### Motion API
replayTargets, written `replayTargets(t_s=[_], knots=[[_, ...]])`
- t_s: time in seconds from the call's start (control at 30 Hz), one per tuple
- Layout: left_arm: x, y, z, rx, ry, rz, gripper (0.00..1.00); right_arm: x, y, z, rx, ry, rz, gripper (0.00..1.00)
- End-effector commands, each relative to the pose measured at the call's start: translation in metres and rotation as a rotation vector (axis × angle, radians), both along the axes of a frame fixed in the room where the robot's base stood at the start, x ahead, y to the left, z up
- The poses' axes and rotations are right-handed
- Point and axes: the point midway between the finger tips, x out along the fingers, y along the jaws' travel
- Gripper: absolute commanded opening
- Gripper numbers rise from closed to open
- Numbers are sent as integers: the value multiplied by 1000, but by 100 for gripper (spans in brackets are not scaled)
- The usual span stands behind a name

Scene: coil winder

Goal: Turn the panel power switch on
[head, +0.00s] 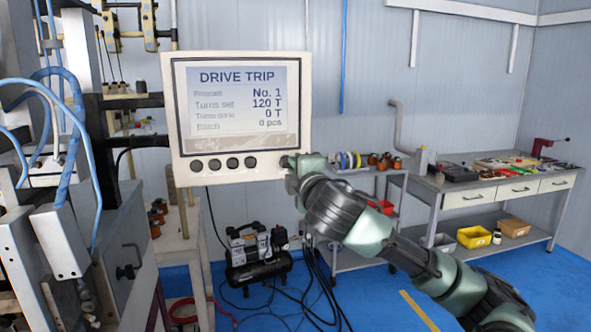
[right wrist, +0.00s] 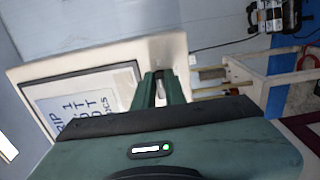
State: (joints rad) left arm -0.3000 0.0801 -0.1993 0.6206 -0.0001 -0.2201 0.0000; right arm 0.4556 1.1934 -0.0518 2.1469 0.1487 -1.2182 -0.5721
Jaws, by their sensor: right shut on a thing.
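The control panel (head: 240,168) is a cream box with a lit screen (head: 237,103) headed "DRIVE TRIP" and a row of several dark round buttons (head: 232,163) below it. My right gripper (head: 290,163) is at the panel's lower right corner, in line with the button row. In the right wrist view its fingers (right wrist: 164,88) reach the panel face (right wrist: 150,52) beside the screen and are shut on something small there. It is where the power switch would sit, but the fingers hide it, so its position cannot be read. My left gripper is not in view.
The winder machine (head: 120,270) with blue hoses stands at the left. A black compressor (head: 257,255) is on the blue floor below the panel, with loose cables. A workbench (head: 480,190) with tools and a trolley (head: 345,258) with spools stand behind my right arm.

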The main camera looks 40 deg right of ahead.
Motion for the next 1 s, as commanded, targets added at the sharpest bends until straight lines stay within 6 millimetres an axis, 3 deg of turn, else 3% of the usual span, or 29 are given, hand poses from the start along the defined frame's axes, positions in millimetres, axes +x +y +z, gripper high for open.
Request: replayTargets(t_s=[0.43, 0.47, 0.53, 0.87, 1.0], knots=[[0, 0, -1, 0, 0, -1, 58, 0, 0, -1, 12, -3, -2, 0], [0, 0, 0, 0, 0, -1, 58, 0, 0, -1, 12, -3, -2, 17], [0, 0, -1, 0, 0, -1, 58, 0, 0, -1, 11, -4, -2, 34], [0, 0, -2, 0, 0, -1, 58, -2, 1, -1, 9, -4, 0, 34], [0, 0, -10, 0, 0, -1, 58, -14, 8, -3, 8, -4, 1, 34]])
